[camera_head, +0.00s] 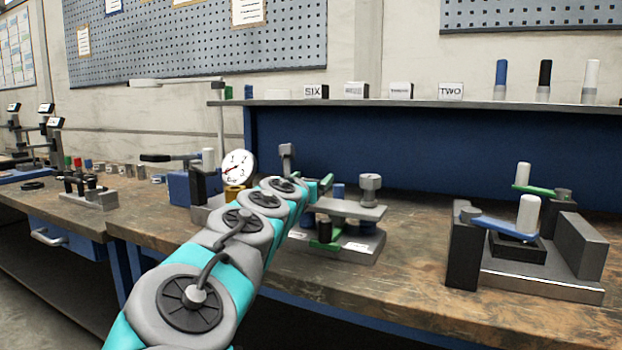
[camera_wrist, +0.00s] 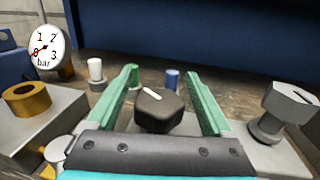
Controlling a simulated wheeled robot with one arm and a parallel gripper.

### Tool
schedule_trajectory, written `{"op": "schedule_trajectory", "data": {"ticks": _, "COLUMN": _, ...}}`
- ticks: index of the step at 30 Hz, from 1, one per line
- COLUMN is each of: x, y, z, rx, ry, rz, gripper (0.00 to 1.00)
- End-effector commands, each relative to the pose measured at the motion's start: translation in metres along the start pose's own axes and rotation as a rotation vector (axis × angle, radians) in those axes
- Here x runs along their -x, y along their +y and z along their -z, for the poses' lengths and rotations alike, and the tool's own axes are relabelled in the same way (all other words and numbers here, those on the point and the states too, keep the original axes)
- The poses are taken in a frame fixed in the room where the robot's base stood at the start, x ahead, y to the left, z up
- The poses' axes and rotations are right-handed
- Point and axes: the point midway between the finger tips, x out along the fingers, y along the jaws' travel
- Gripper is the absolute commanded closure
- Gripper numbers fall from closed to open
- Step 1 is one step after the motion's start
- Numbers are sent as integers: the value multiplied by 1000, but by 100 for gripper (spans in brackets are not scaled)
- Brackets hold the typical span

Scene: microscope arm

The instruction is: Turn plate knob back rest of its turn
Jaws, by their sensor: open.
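The black knob (camera_wrist: 158,110) with a white mark on top stands between my gripper's fingers in the wrist view; I take it as the plate knob. Its white mark slants down to the right. My gripper (camera_wrist: 162,76) is open, with one green finger on each side of the knob and visible gaps. In the head view my gripper (camera_head: 322,186) reaches over the grey plate (camera_head: 345,209), and my arm hides the black knob. A grey knob (camera_wrist: 289,107) stands on the right of the plate in the wrist view.
A round gauge (camera_wrist: 46,49) with a red needle near 0 and a brass ring (camera_wrist: 27,98) are at the left. A white post (camera_wrist: 95,70) and blue post (camera_wrist: 172,78) stand behind the knob. A clamp fixture (camera_head: 530,260) stands on the right of the bench.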

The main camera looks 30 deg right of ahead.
Motion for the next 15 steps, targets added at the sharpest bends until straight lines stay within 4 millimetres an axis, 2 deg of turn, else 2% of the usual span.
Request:
{"op": "schedule_trajectory", "data": {"ticks": 6, "x": 0, "y": 0, "z": 0, "rx": 0, "ry": -1, "rz": -1, "gripper": 15}}
{"op": "schedule_trajectory", "data": {"ticks": 15, "x": 0, "y": 1, "z": 0, "rx": -1, "ry": -1, "rz": -1, "gripper": 49}}
